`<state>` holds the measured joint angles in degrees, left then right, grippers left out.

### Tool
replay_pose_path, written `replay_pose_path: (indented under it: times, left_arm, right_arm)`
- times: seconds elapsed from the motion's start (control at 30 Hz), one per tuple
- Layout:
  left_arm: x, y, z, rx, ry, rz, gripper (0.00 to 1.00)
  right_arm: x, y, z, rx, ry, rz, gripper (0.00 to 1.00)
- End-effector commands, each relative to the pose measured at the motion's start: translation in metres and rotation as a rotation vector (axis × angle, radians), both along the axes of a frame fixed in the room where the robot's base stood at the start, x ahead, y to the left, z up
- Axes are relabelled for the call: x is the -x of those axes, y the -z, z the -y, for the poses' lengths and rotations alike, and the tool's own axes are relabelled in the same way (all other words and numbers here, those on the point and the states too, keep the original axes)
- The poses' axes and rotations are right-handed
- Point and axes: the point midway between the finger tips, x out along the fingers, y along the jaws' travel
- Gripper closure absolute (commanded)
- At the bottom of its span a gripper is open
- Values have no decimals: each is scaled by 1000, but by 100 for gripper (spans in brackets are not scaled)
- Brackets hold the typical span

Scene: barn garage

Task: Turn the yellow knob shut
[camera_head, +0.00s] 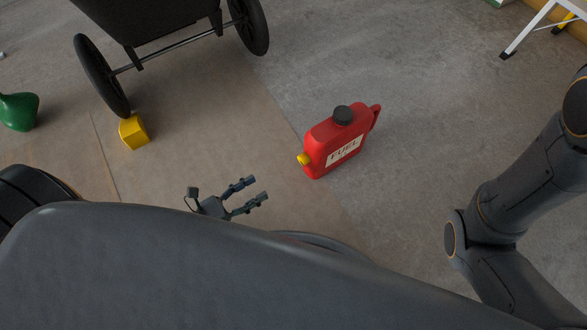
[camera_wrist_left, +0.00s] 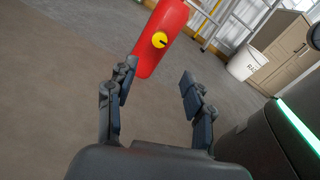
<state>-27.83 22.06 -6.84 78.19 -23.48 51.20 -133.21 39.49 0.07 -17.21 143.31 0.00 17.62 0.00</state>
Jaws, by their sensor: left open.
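A red fuel can (camera_head: 335,138) with a black cap and a "FUEL" label stands on the floor in the head view. A yellow knob (camera_head: 304,159) sits low on its left end. My left gripper (camera_head: 262,188) is open and empty, left of the knob and apart from it. In the left wrist view the red can (camera_wrist_left: 165,35) is ahead, beyond the two spread fingers (camera_wrist_left: 155,82). The yellow knob (camera_wrist_left: 159,40) faces the camera there, with a dark mark across it. My right gripper is not in view.
A dark wheeled cart (camera_head: 150,20) stands at the back left, with a yellow block (camera_head: 133,132) by its wheel. A green object (camera_head: 19,111) is at far left and a ladder (camera_head: 535,30) at top right. The floor around the can is clear.

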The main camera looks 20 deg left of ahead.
Motion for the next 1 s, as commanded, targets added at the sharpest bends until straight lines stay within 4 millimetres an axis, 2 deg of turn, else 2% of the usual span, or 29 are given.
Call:
replay_pose_path:
  times: [0.6, 0.8, 1.0]
  left_arm:
    - [-94, 1, 67, 3, 0, 1, 48]
    - [-106, 0, 76, 2, -1, -2, 48]
    - [-108, -1, 77, 2, -2, -4, 48]
  right_arm:
    - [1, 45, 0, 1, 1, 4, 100]
    - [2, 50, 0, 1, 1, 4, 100]
    - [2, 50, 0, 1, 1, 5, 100]
